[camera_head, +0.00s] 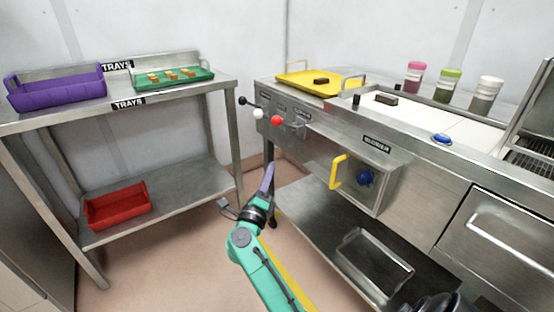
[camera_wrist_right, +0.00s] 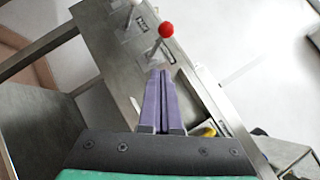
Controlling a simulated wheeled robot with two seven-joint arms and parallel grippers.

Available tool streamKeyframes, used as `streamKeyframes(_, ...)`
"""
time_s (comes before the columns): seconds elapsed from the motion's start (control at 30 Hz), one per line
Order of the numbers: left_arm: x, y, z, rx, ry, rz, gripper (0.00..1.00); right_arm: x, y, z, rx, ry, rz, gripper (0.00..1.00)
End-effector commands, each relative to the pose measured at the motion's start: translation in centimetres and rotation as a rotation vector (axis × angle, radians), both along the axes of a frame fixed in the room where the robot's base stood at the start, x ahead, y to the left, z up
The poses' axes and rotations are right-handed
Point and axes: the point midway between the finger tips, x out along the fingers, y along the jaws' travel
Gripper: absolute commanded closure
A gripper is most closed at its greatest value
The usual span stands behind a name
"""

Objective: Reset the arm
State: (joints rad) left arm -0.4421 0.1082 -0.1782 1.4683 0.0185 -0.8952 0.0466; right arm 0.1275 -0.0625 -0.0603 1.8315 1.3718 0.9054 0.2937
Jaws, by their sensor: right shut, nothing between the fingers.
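My right gripper (camera_head: 268,172) is at the end of the green arm, in the gap between the shelf table and the machine. Its purple fingers also show in the right wrist view (camera_wrist_right: 162,88); they are shut together with nothing between them. The lever with the red knob (camera_head: 277,120) is on the machine front, above and apart from the fingertips in the head view. It also shows beyond the fingertips in the right wrist view (camera_wrist_right: 166,30). Levers with a white knob (camera_head: 258,114) and a black knob (camera_head: 242,100) are beside it. My left gripper is not in view.
A yellow tray (camera_head: 300,83) is on top. The shelf table holds a purple tray (camera_head: 58,92), a green tray (camera_head: 150,82) and, below, a red tray (camera_head: 117,206).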

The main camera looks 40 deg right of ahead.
Motion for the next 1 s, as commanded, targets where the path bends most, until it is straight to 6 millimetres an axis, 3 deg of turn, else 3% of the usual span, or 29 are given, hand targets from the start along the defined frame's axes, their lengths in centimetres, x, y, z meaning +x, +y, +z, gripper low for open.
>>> streamKeyframes(0.23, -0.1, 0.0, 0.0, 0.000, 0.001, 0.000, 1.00, -1.0, 1.4, -0.2, 0.000, -0.001, -0.001, 1.00)
streamKeyframes(0.67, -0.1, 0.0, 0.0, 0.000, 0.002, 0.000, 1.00, -1.0, 1.4, -0.2, -0.003, 0.001, 0.000, 1.00)
streamKeyframes(0.77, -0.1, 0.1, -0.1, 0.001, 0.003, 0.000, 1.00, -0.3, 2.4, -0.9, -0.095, 0.057, 0.051, 1.00)
streamKeyframes(0.87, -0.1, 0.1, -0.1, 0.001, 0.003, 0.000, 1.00, 1.5, 6.1, -4.2, -0.378, 0.252, 0.222, 1.00)
streamKeyframes(0.97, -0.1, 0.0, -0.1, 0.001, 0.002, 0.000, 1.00, 2.1, 11.4, -11.5, -0.717, 0.534, 0.470, 1.00)
streamKeyframes(1.0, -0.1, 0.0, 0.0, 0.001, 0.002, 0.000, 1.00, 1.7, 13.1, -14.9, -0.831, 0.644, 0.565, 1.00)
